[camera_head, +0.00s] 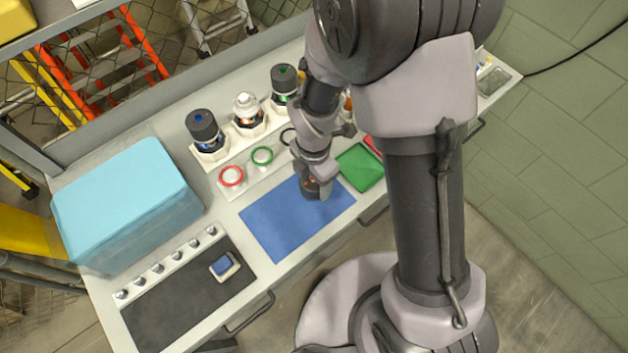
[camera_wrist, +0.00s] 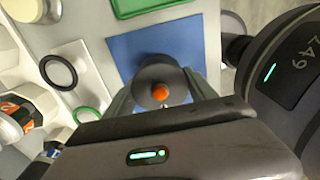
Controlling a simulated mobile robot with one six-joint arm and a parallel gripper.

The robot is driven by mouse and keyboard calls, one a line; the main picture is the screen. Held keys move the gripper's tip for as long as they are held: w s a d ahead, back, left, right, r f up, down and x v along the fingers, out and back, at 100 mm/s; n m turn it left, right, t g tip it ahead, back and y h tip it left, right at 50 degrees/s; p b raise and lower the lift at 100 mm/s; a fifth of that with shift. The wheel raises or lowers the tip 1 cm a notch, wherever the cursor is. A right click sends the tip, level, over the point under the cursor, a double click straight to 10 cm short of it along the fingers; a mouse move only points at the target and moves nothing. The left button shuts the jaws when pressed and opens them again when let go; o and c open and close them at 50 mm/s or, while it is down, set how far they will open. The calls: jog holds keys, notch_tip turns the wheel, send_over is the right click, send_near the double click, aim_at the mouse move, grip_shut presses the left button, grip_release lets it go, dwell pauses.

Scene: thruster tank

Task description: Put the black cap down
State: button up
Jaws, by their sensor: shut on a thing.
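The black cap (camera_wrist: 150,76) is round and dark with an orange knob or dot. My gripper (camera_wrist: 160,88) is shut on it, with one finger on each side. In the head view my gripper (camera_head: 314,188) holds the cap over the right part of the blue mat (camera_head: 275,232). The mat also shows beneath the cap in the wrist view (camera_wrist: 198,38). I cannot tell whether the cap touches the mat. My fingers hide part of the cap in the head view.
A white holder with canisters stands behind, including a blue-marked one (camera_head: 205,130), a white-topped one (camera_head: 247,112) and a green-marked one (camera_head: 284,84). A red ring (camera_head: 231,176) and green ring (camera_head: 262,156) lie nearby. A green tray (camera_head: 360,168) is right. The mat's left part is clear.

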jog(key=shift+f+b, duration=0.5)
jog(key=shift+f, duration=0.05)
jog(key=o, duration=1.3)
jog(key=shift+c, duration=0.2)
notch_tip(320, 180, up, 13)
jog(key=p, duration=0.5)
jog(key=shift+r, duration=0.2)
